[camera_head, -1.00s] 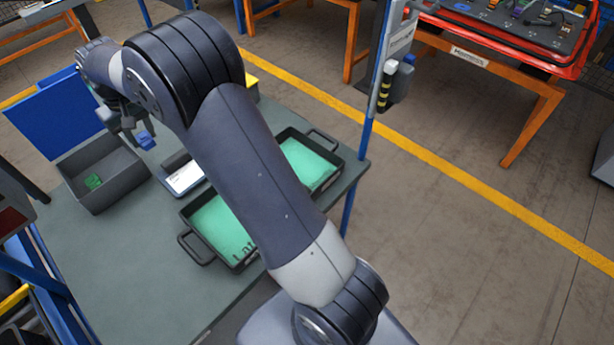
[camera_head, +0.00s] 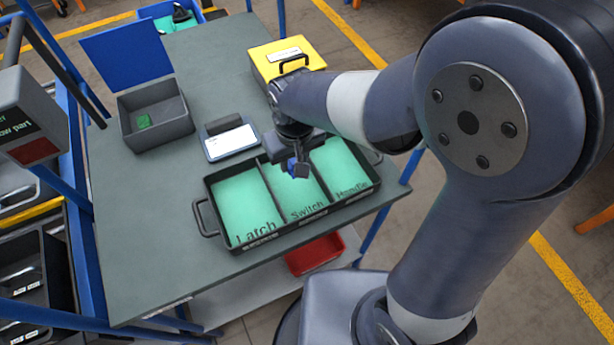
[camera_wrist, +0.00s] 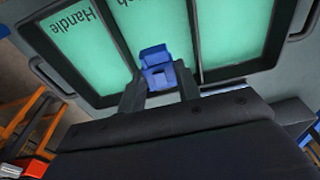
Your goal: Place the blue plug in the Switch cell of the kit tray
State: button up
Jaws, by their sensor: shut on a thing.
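My gripper (camera_head: 298,160) is shut on the blue plug (camera_head: 298,169) and holds it above the kit tray (camera_head: 207,205). The tray is black with green-floored cells marked Latch (camera_head: 240,205), Switch (camera_head: 296,197) and Handle (camera_head: 340,170). In the head view the plug appears over the far part of the Switch cell. In the wrist view the plug (camera_wrist: 158,68) sits between the two fingers (camera_wrist: 160,88), with the middle cell (camera_wrist: 155,25) behind it. Its exact height above the cell floor cannot be told.
A grey bin (camera_head: 155,118) with a green part (camera_head: 144,121) stands at the back left of the table (camera_head: 140,230). A white-faced device (camera_head: 229,141) lies behind the tray. A yellow case (camera_head: 285,59) stands at the back right. The left front of the table is clear.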

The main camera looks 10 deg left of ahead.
aim_at(294, 185)
notch_tip(294, 185, down, 8)
jog(key=shift+r, duration=0.15)
dwell(0.4)
jog(key=shift+f, duration=0.2)
jog(key=o, duration=0.9)
jog(key=shift+o, duration=0.2)
jog(key=shift+r, duration=0.2)
jog(key=r, duration=0.8)
jog(key=s+r, duration=0.1)
jog(key=r, duration=0.3)
jog(key=shift+d, duration=0.3)
